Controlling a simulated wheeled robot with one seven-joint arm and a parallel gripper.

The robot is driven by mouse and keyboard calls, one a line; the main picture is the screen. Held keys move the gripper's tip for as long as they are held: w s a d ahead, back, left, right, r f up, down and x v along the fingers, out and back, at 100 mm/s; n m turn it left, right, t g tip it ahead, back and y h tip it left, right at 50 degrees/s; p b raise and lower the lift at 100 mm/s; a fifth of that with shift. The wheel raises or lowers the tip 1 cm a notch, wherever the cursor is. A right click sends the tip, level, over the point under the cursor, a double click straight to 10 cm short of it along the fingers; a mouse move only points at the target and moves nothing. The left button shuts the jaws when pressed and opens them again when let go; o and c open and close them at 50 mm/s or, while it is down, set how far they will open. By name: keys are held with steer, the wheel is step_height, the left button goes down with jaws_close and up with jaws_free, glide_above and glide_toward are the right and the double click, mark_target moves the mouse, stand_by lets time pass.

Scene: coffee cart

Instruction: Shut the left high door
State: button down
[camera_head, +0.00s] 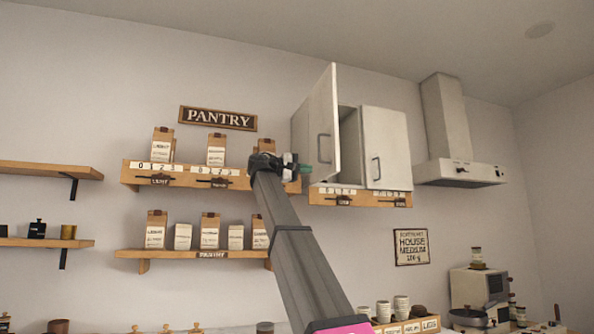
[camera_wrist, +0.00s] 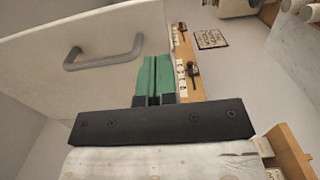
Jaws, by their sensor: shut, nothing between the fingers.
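The left high door (camera_head: 324,127) of the white wall cabinet stands open, swung out toward me, with a grey bar handle on its face. It also fills the upper left of the wrist view, where its handle (camera_wrist: 104,52) is plain. The right cabinet door (camera_head: 385,148) is shut. My gripper (camera_head: 306,168) is at the lower part of the open door, on its left side in the head view. Its green fingers (camera_wrist: 154,78) are together and empty, close to the door's lower edge. I cannot tell whether they touch the door.
A shelf of labelled bags (camera_head: 216,150) is left of the cabinet, behind my arm. A range hood (camera_head: 448,135) stands to the right. Open air lies in front of the cabinet.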

mark_target(332, 171)
steer(key=x, duration=0.7)
steer(key=shift+d, duration=0.3)
steer(key=shift+w, duration=0.1)
